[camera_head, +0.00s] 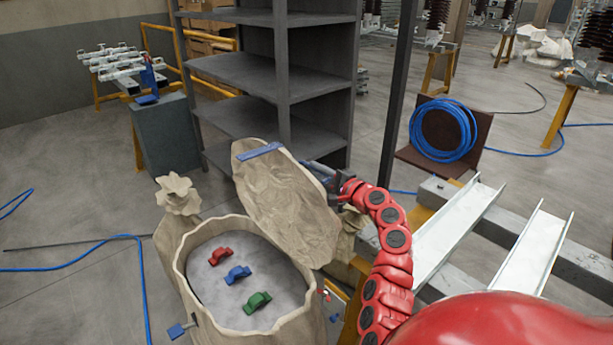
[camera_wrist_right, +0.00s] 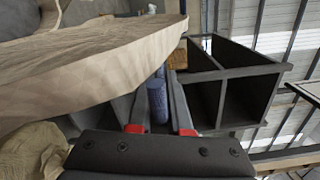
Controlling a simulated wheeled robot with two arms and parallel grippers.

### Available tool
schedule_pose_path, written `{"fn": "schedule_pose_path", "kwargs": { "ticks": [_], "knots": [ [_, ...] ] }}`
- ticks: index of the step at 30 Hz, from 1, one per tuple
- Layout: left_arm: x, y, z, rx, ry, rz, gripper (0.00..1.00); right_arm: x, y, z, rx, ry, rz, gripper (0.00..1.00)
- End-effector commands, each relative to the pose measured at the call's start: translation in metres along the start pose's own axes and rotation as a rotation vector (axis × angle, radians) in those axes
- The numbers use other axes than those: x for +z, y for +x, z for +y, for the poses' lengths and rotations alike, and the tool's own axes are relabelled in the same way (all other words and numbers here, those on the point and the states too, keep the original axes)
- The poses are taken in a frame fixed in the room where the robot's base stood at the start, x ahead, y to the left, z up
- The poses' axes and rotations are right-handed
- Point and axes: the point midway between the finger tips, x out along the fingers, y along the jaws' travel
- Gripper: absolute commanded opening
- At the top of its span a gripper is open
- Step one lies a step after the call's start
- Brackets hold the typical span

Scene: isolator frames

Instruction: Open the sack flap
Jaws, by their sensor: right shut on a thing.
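The beige sack (camera_head: 186,255) stands open at lower center, with red (camera_head: 220,256), blue (camera_head: 238,274) and green (camera_head: 258,302) clamp-like pieces on its grey inside. Its flap (camera_head: 285,205) is raised and tilted back at the far right side of the opening, with a blue strip (camera_head: 259,151) at its top edge. My right gripper (camera_head: 326,178) is at the flap's right edge, partly hidden behind it. In the right wrist view, its fingers (camera_wrist_right: 160,128) are shut on a blue cylindrical handle (camera_wrist_right: 157,103) beside the flap (camera_wrist_right: 90,65). My left gripper is not in view.
A grey shelf unit (camera_head: 262,75) stands close behind the flap. A blue hose coil (camera_head: 443,132) on a brown stand and metal channels (camera_head: 460,225) lie to the right. A grey cabinet (camera_head: 166,133) stands at left. The floor at far left is mostly clear, with a blue hose.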

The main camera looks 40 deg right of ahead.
Motion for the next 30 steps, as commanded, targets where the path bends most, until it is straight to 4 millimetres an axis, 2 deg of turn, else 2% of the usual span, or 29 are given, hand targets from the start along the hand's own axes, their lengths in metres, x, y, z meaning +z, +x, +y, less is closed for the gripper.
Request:
{"fn": "schedule_pose_path", "kwargs": {
  "ticks": [6,20,21,25,30],
  "knots": [
    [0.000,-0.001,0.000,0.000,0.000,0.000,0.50,-0.011,0.001,-0.003,-0.006,0.044,-0.001,0.00],
    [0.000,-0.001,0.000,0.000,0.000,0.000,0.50,-0.013,0.001,-0.002,-0.004,0.054,-0.002,0.00],
    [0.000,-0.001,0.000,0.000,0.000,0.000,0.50,-0.013,0.001,-0.002,-0.004,0.054,-0.002,0.22],
    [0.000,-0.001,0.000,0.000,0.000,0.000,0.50,-0.013,0.001,-0.002,-0.003,0.053,-0.002,0.45],
    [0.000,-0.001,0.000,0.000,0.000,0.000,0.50,-0.014,0.001,-0.001,-0.002,0.053,-0.001,0.45]
  ]
}}
